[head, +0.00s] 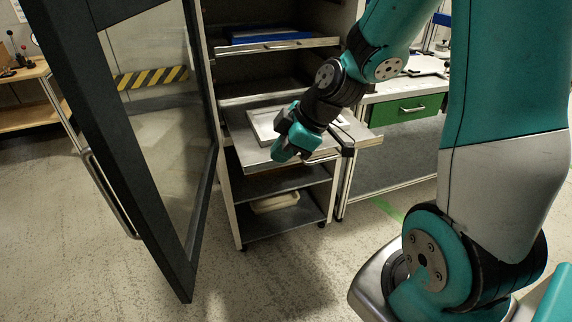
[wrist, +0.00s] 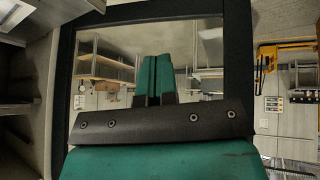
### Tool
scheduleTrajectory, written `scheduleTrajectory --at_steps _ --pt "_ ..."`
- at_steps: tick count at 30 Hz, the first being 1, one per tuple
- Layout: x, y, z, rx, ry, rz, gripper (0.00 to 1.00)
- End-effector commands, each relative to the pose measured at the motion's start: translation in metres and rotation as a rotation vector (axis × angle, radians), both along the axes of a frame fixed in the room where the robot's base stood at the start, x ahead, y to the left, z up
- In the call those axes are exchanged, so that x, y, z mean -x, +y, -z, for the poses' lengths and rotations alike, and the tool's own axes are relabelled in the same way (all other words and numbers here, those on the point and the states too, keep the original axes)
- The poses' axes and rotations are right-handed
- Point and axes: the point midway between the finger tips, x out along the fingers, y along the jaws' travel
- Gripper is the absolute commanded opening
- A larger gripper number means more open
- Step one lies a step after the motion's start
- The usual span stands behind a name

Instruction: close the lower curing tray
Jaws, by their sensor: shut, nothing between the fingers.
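The lower curing tray (head: 352,146) is pulled well out of the cabinet in the head view. Its front edge carries a metal handle (head: 322,160), and a pale rectangular frame lies on it. My gripper (head: 280,152) is over the tray's left front part, partly hiding it; I cannot tell if they touch. In the wrist view the two teal fingers of my gripper (wrist: 157,62) are together with nothing between them. They point towards the glass of the open cabinet door (wrist: 98,14). The tray is not clearly visible in that view.
The dark-framed glass door (head: 170,235) stands open at the left of the tray. An upper tray (head: 270,47) with a blue item sits above, and shelves (head: 285,180) lie below, one holding a pale bin (head: 274,203). A workbench with a green drawer (head: 405,108) stands at the right.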

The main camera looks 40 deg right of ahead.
Motion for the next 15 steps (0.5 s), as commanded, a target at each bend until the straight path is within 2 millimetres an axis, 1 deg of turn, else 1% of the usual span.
scheduleTrajectory --at_steps 1,3,6,9,10,12,15 --pt "-0.007 -0.028 0.020 0.033 -0.046 0.001 0.00" --pt "-0.013 -0.057 0.037 0.091 -0.114 -0.018 0.00" --pt "-0.016 -0.088 0.053 0.162 -0.177 -0.039 0.00" --pt "-0.017 -0.104 0.062 0.206 -0.209 -0.052 0.00" --pt "-0.018 -0.105 0.064 0.211 -0.212 -0.056 0.00" --pt "-0.021 -0.106 0.069 0.220 -0.218 -0.061 0.00" --pt "-0.028 -0.102 0.080 0.219 -0.218 -0.064 0.00"
